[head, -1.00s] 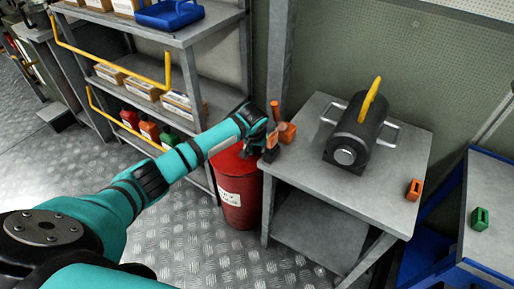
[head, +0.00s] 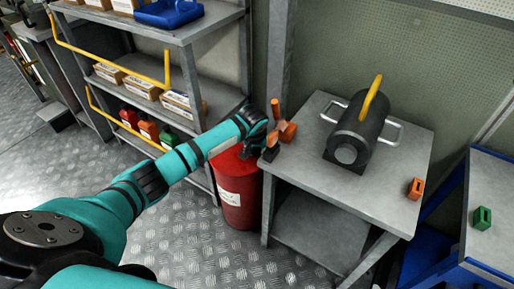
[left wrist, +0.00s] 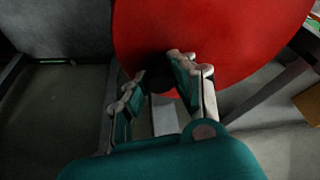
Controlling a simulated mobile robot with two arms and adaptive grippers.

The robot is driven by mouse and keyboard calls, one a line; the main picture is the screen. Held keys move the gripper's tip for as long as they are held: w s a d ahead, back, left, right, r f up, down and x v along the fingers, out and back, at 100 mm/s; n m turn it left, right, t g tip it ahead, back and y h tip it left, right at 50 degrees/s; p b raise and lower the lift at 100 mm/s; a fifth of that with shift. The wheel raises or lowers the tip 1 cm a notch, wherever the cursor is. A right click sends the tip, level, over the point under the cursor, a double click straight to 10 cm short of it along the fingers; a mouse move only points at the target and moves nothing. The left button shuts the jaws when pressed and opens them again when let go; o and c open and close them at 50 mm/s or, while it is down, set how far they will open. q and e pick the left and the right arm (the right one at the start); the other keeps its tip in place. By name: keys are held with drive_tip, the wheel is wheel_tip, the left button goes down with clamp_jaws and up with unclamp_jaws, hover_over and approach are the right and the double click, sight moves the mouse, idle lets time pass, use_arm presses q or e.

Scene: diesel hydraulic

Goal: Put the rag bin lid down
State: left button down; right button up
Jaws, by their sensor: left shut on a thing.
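The red rag bin (head: 240,200) stands on the floor between the shelf rack and the grey bench, with a white label on its front. Its red lid (head: 226,163) shows at the top, partly covered by my arm. In the left wrist view the lid (left wrist: 225,35) is a broad red disc with a dark knob (left wrist: 157,80) between the fingers. My left gripper (left wrist: 158,82) is shut on this knob; in the head view the gripper (head: 256,146) is over the bin. I cannot tell whether a gap lies under the lid. My right gripper is not in view.
The grey bench (head: 310,170) stands close right of the bin, with an orange tool (head: 283,130) at its near-left corner and a dark cylindrical machine (head: 362,130) on top. The shelf rack (head: 215,100) is close on the left. The floor in front is clear.

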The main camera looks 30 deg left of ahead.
use_arm(q)
drive_tip(key=shift+f, duration=0.25)
drive_tip(key=c, duration=1)
unclamp_jaws()
drive_tip(key=shift+c, duration=0.2)
drive_tip(key=shift+f, duration=0.1)
drive_tip(key=v, duration=1.2)
drive_tip(key=shift+w, duration=0.1)
